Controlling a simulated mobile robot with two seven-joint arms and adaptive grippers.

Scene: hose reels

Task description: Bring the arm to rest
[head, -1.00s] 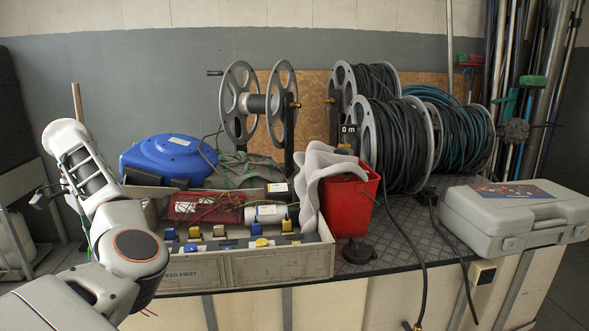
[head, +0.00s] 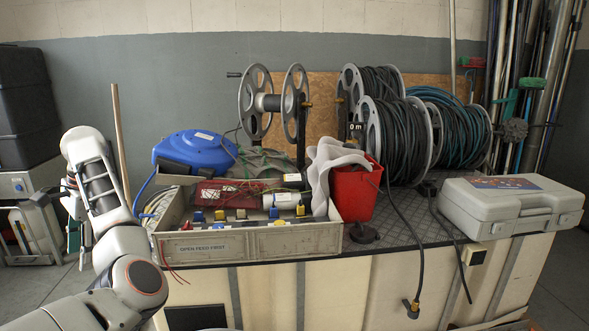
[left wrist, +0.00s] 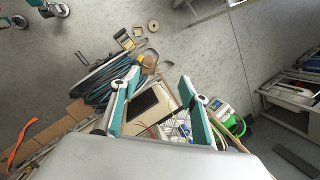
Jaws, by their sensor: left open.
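My left arm (head: 127,245) rises at the left of the head view, beside the long tray and in front of it. Its forearm stands nearly upright, bent at the elbow. In the head view the left gripper is mostly hidden behind the arm. In the left wrist view the left gripper (left wrist: 159,78) shows two teal fingers spread apart. Nothing is held between them; floor clutter lies beyond. My right gripper is not in view.
On the bench stand the tray (head: 250,244), blue reel (head: 194,150), red bucket (head: 352,194), cable reels (head: 395,140) and grey case (head: 510,207). A dark case (head: 25,110) is at far left. The wrist view shows coiled hose (left wrist: 100,88) and open grey floor (left wrist: 210,60).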

